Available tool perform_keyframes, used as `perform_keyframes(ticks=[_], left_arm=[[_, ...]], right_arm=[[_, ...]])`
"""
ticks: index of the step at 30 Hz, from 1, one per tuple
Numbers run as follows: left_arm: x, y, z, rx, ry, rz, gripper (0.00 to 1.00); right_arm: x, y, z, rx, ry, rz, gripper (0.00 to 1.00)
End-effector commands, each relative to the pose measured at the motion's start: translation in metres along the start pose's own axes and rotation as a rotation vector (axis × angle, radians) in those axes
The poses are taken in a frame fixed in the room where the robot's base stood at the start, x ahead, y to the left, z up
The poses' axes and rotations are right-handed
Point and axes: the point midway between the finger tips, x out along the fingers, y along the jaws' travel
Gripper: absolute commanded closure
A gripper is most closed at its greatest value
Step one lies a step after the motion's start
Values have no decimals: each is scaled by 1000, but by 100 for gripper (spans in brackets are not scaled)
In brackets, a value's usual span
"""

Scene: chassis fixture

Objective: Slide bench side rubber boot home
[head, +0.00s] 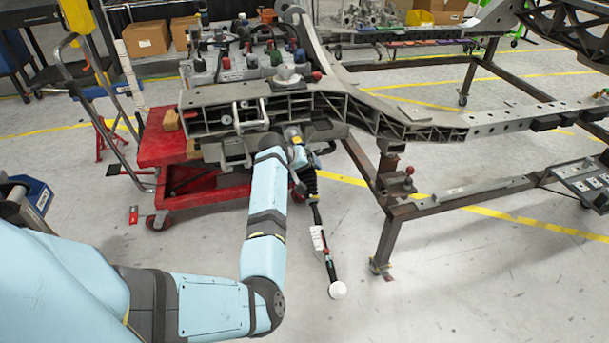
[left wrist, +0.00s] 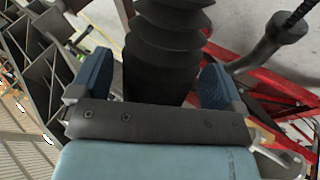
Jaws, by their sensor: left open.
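The black ribbed rubber boot (head: 308,181) sits on a rod that hangs down from the chassis fixture, just right of my left forearm. It looms large in the left wrist view (left wrist: 168,45). My left gripper (head: 298,152) is open at the upper part of the boot, partly hidden by my arm in the head view. In the left wrist view its two blue finger pads stand on either side of the boot, with gaps visible, so it is not clamped. The boot's seat is not clearly visible. My right gripper is not in view.
The thin rod (head: 324,243) runs down to a white round end (head: 337,290). A red cart (head: 163,145) stands left under the fixture (head: 349,103). A brown steel stand leg (head: 387,232) is to the right. The floor in front is clear.

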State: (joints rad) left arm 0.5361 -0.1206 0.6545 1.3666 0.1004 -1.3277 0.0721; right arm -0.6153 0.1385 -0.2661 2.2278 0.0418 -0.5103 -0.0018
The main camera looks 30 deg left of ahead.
Motion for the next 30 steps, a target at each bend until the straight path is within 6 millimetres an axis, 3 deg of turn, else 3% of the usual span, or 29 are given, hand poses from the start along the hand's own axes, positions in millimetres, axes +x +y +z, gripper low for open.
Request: perform_keyframes(ticks=[4, 13, 22, 26, 30], left_arm=[[11, 0, 0, 1, 1, 0, 6], [12, 0, 0, 1, 1, 0, 6], [12, 0, 0, 1, 0, 0, 72], [10, 1, -8, 2, 1, -1, 73], [6, 2, -33, 4, 1, -1, 73]], right_arm=[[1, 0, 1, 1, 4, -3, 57], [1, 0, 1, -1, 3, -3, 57], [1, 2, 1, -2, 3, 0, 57], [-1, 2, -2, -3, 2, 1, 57], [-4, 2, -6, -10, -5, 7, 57]])
